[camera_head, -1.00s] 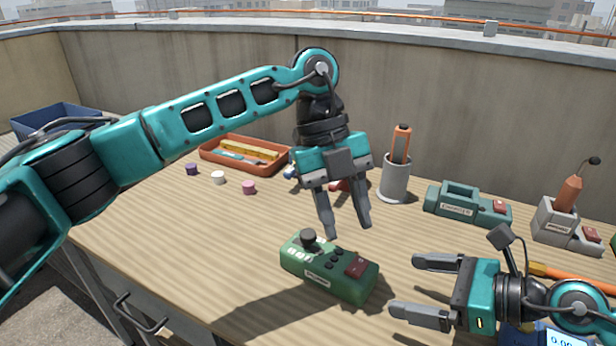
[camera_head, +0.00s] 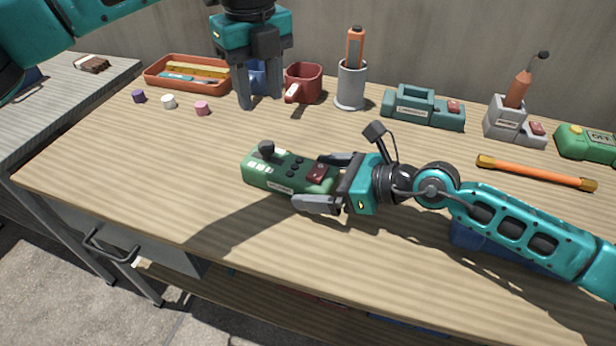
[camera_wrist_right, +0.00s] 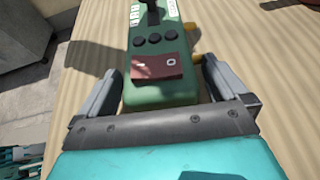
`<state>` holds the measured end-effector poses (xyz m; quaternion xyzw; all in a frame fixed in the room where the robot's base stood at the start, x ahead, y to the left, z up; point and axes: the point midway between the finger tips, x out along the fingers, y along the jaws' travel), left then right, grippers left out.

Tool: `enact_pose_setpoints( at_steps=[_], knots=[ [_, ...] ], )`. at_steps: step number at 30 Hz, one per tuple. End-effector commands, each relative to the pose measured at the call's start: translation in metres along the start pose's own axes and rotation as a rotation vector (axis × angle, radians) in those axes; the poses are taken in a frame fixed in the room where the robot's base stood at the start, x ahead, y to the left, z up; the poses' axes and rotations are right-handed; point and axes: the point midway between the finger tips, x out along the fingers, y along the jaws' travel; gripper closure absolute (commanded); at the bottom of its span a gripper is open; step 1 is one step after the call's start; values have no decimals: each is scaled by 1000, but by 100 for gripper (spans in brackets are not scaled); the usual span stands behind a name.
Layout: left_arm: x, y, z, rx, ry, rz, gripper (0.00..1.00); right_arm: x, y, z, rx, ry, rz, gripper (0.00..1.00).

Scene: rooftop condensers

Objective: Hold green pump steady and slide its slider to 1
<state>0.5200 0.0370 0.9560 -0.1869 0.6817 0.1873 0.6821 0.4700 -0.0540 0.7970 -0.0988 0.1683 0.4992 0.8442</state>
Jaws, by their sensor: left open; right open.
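The green pump (camera_head: 270,180) is a green box on the wooden bench, with a black knob at its left end, small black buttons and a dark red switch. Its label is too small to read. I cannot tell whether the knob is the slider. My right gripper (camera_head: 307,180) is open, with one finger on each long side of the box's right end. In the right wrist view the pump (camera_wrist_right: 160,92) lies between the fingers of this gripper (camera_wrist_right: 156,70), with gaps beside it. My left gripper (camera_head: 259,104) is open and empty, pointing down behind the pump.
A red mug (camera_head: 303,84), a grey cup with an orange tool (camera_head: 351,86) and an orange tray (camera_head: 187,88) stand at the back. A teal device (camera_head: 422,108), a grey holder (camera_head: 506,118) and another green device (camera_head: 585,143) are at right. Bench at front left is clear.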

Motion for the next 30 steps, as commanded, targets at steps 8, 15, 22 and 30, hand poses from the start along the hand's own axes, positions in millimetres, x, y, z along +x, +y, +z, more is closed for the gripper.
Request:
enact_pose_setpoints(
  at_steps=[8, 15, 22, 30],
  knots=[
    [0, 0, 0, 1, 1, 0, 57, 24, 0, 0, 0, 0, 0, 0],
    [0, 0, 0, 1, 1, 0, 57, 26, 0, 0, -1, 0, 0, 0],
    [0, 0, 0, 1, 1, 0, 57, 26, 0, 0, -1, 0, 0, 16],
    [0, 0, 0, 1, 1, 0, 57, 25, 0, 0, -1, 0, 0, 42]
  ],
)
